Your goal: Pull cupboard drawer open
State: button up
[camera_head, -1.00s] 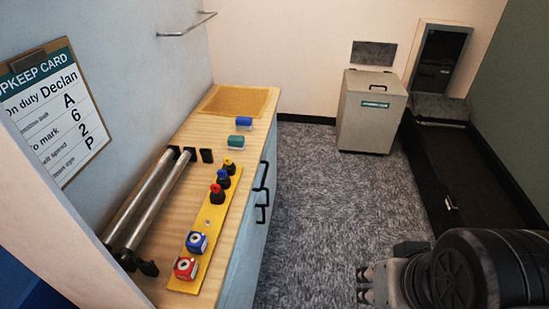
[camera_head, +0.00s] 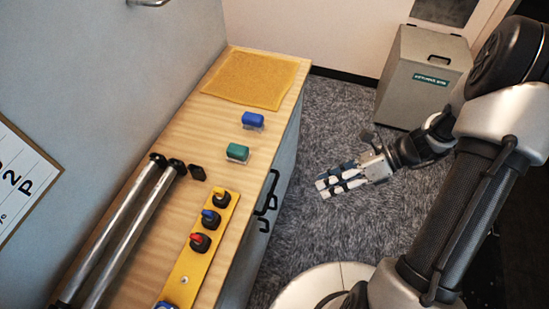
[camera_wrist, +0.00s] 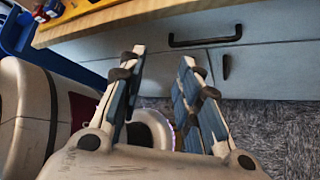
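The blue-grey cupboard (camera_head: 243,265) stands under the wooden worktop. Its black handles (camera_head: 269,195) show on the front in the head view, seen steeply from above. In the wrist view a horizontal black bar handle (camera_wrist: 205,39) sits on an upper drawer front (camera_wrist: 265,24). A short vertical handle (camera_wrist: 226,67) sits on a lower panel. The front looks closed. My gripper (camera_head: 322,189) is over the carpet, right of the cupboard and apart from the handles. In the wrist view my gripper (camera_wrist: 165,55) has its two fingers spread with nothing between them.
The worktop (camera_head: 216,120) holds a yellow mat, blue and green blocks, a yellow strip with coloured knobs, and metal rollers (camera_head: 125,235). A grey bin (camera_head: 425,78) stands at the back. Open carpet (camera_head: 320,130) lies between bin and cupboard. A blue container (camera_wrist: 14,38) shows at the wrist view's left.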

notch_tip(320, 180, down, 13)
jog(key=d+m+t+y+p, duration=0.2)
jog(key=m+t+y, duration=0.3)
jog(key=m, duration=0.9)
jog(key=w+a+f+b, duration=0.1)
jog(key=w+a+f, duration=0.1)
jog(key=a, duration=0.6)
jog(key=w+a+f+t+h+b, duration=0.1)
jog(key=w+a+f+b, duration=0.1)
jog(key=a, duration=0.6)
jog(key=shift+w+f+m+h, duration=0.2)
jog(key=shift+w+m+h, duration=0.1)
jog(key=shift+w, duration=0.55)
jog(key=shift+c, duration=0.3)
grip_shut()
